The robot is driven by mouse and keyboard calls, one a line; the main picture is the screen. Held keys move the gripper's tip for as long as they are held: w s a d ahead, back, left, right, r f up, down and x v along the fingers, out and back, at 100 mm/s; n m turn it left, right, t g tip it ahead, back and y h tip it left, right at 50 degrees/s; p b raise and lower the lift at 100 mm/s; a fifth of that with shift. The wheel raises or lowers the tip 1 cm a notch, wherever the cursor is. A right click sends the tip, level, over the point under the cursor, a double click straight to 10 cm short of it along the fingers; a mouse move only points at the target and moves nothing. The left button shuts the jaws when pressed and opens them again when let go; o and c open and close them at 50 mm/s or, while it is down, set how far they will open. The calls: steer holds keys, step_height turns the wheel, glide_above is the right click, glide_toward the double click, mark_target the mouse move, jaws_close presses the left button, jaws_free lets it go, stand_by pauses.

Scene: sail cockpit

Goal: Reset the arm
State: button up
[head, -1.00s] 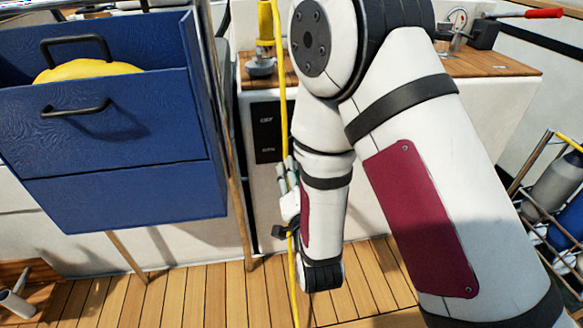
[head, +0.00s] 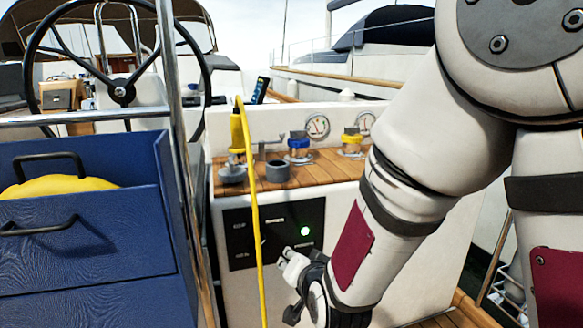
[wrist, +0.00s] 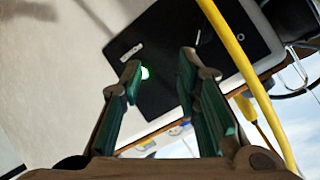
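My gripper (wrist: 160,62) is open in the wrist view, its two green-padded fingers apart with nothing between them. In the head view, my gripper (head: 286,262) is small and partly hidden by my own wrist, in front of the console's black switch panel (head: 240,232). A green light (head: 305,231) glows on the panel. In the wrist view the panel (wrist: 165,100) and its green light show beyond the fingers, and the pads look clear of it. My white arm with dark red patches fills the right of the head view.
A yellow cable (head: 257,215) hangs down the console front, left of my gripper; it also crosses the wrist view (wrist: 232,50). Blue drawers (head: 85,245) holding a yellow item (head: 58,186) stand left. Blue and yellow-topped fittings (head: 299,147) sit on the wooden console top (head: 330,170).

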steer(key=s+d+r+n+g+h, duration=0.1)
steer(key=s+d+r+g, duration=0.4)
steer(key=s, duration=0.7)
steer(key=s+d+r+n+g+h, duration=0.1)
steer(key=s+d+r+n+g, duration=0.15)
steer(key=s+d, duration=0.7)
steer(key=s+d+r+n+g+h, duration=0.1)
steer(key=s+d+r+g, duration=0.25)
steer(key=s, duration=1.15)
step_height(320, 180, up, 40)
steer(key=s+t+p, duration=0.1)
steer(key=t+p, duration=0.2)
steer(key=p, duration=3.6)
steer(key=shift+d, duration=0.3)
steer(key=shift+f, duration=0.1)
